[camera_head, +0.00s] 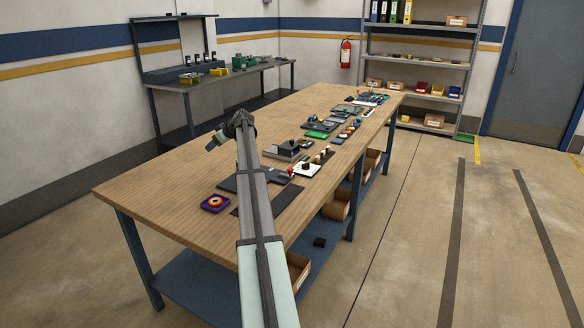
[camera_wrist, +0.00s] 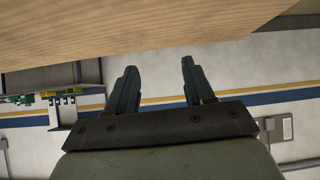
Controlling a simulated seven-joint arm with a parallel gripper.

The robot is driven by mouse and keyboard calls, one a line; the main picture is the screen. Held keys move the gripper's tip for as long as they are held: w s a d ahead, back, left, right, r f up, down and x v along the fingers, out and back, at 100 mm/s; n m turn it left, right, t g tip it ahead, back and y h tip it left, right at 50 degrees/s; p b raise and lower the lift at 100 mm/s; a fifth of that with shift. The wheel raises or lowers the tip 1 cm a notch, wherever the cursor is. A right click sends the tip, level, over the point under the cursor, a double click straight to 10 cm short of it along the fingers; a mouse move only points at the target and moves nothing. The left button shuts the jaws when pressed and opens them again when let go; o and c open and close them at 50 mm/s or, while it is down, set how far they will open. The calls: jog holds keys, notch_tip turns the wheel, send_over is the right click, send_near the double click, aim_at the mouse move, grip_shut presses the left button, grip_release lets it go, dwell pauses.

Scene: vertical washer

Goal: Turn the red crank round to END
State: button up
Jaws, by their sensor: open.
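My gripper (camera_head: 216,139) is at the end of my outstretched arm, above the left side of the wooden table in the head view. In the wrist view my gripper (camera_wrist: 159,70) has two dark fingers spread apart with nothing between them. A small red part (camera_head: 291,171) shows beside a white plate on the table, right of my arm. It may be the red crank, but it is too small to tell. No END mark is readable. The wrist view shows no crank.
The table (camera_head: 150,185) carries a purple and orange piece (camera_head: 215,203), a grey block (camera_head: 287,151) and several small items toward its far end. My arm hides part of the middle. The table's left side is clear. A workbench (camera_head: 220,78) stands behind.

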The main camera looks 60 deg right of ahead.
jog(key=s+d+n+g, duration=0.3)
jog(key=s+d, duration=0.7)
jog(key=s, duration=0.6)
jog(key=n+g+y, duration=0.2)
jog(key=n+g, duration=0.1)
jog(key=g, duration=0.1)
send_near(290, 169)
jog(key=x, duration=0.8)
jog(key=shift+s+f, duration=0.1)
jog(key=shift+f, duration=0.1)
jog(key=shift+c, duration=0.2)
grip_shut()
jog(key=shift+a+m+t, duration=0.1)
jog(key=shift+m+t, duration=0.2)
